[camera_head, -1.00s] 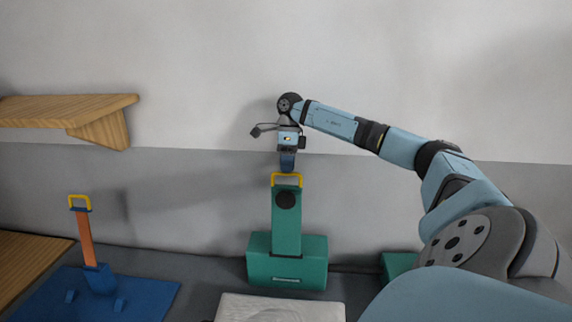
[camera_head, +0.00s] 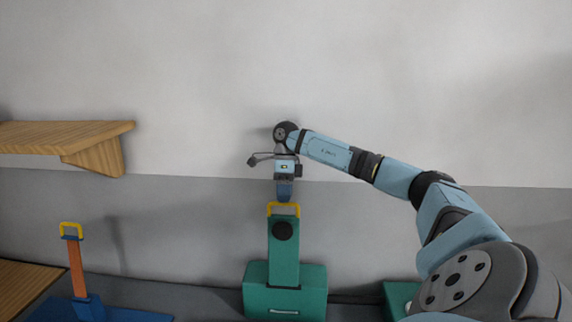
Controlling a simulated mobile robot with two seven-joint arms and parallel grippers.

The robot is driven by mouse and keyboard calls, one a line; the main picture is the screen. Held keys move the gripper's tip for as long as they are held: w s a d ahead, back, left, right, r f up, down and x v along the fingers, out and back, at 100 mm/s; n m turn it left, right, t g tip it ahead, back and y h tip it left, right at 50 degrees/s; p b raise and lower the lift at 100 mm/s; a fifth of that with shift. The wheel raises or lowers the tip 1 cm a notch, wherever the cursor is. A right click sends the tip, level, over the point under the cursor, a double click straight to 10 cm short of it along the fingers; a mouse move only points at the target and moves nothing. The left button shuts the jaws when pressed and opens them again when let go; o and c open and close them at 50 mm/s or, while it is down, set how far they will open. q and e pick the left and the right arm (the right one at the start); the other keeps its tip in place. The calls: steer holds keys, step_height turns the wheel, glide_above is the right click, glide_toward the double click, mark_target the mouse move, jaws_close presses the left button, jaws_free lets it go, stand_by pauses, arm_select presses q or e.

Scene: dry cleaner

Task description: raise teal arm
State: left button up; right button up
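The teal arm (camera_head: 284,262) rises upright from a teal base block (camera_head: 258,292) against the wall. It has a dark round knob (camera_head: 282,231) near its top and a yellow handle (camera_head: 284,205) at its upper end. My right gripper (camera_head: 284,198) points down directly over the yellow handle, with its blue fingers at or just touching the top bar. I cannot tell whether they grip it, as the fingers show as one narrow block. My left gripper is not in view.
An orange arm (camera_head: 76,266) with a yellow handle stands on a blue base (camera_head: 138,317) at the lower left. A wooden shelf (camera_head: 62,134) juts from the left wall, above a wooden surface (camera_head: 22,283). Another teal block (camera_head: 398,297) is partly hidden behind my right arm.

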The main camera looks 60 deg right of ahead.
arm_select(q)
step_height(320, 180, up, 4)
steer(key=p, duration=0.4)
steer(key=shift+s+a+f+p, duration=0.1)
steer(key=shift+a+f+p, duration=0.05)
steer(key=shift+p, duration=0.15)
arm_select(e)
steer(key=v, duration=1.3)
steer(key=shift+s+a+r, duration=0.35)
steer(key=shift+f, duration=0.1)
